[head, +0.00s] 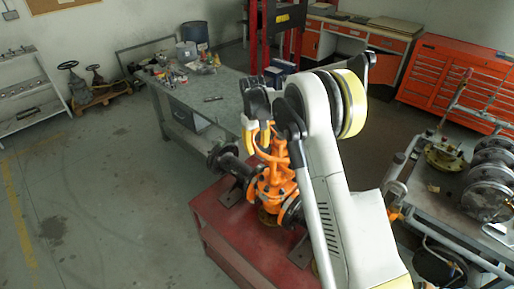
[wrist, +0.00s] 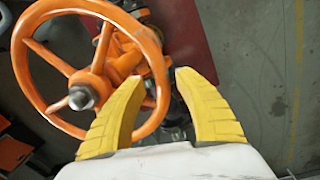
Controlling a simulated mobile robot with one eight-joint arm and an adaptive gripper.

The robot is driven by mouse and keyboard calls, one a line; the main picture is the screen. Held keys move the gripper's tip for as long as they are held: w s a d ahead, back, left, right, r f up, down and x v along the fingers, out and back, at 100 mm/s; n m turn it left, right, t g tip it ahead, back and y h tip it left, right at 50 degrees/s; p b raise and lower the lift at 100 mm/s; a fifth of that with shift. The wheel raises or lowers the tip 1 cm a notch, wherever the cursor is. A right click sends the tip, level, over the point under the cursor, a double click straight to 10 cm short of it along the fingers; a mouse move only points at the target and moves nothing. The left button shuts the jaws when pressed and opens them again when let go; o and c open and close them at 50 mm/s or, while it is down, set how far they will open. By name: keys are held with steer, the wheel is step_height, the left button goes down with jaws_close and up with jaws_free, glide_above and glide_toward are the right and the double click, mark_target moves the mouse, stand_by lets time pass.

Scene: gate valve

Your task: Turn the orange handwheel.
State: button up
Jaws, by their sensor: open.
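The orange handwheel (wrist: 31,79) fills the left half of the wrist view, with spokes and a dark hub nut (wrist: 82,97). My gripper (wrist: 159,78) is open, its two yellow fingers spread apart. In the wrist view the right part of the rim shows between the fingers, and the left finger overlaps the wheel's inside. I cannot tell whether either finger touches it. In the head view my gripper (head: 257,137) is at the top of the orange valve (head: 274,186); the handwheel there is mostly hidden by my arm.
The valve stands on a red stand (head: 216,222) with dark pipe flanges (head: 230,165) beside it. A cluttered workbench (head: 205,98) is behind. A metal table with machine parts (head: 488,188) is at the right.

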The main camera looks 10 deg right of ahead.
steer(key=shift+f, duration=0.5)
jaws_close()
steer(key=shift+s, duration=0.1)
